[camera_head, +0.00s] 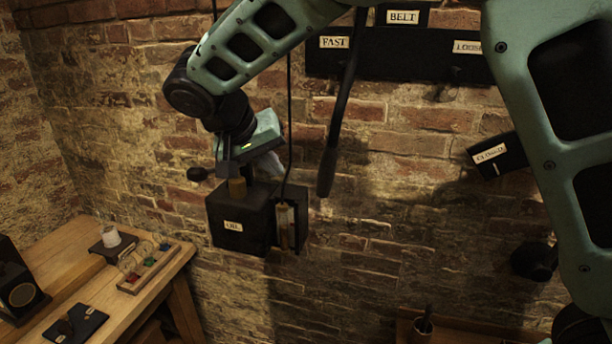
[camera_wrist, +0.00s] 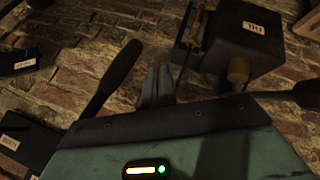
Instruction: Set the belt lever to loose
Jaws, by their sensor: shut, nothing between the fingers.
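The belt lever (camera_head: 340,130) is a long dark bar hanging in front of the brick wall, below the BELT sign (camera_head: 402,17). It crosses the black board (camera_head: 385,62) just right of the FAST label (camera_head: 334,42), with the LOOSE label (camera_head: 467,47) further right. Its thick lower grip hangs free. In the wrist view the lever's dark grip (camera_wrist: 114,76) slants left of my fingers. My gripper (camera_head: 228,165) is shut and empty, left of the lever and apart from it, by the top of the oil box. Its fingers (camera_wrist: 157,86) show together in the wrist view.
The black oil box (camera_head: 240,222) is on the wall under my gripper; it also shows in the wrist view (camera_wrist: 250,40). A thin cord hangs between gripper and lever. A CLOSED-labelled block (camera_head: 497,155) is at right. A wooden bench (camera_head: 170,268) stands lower left.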

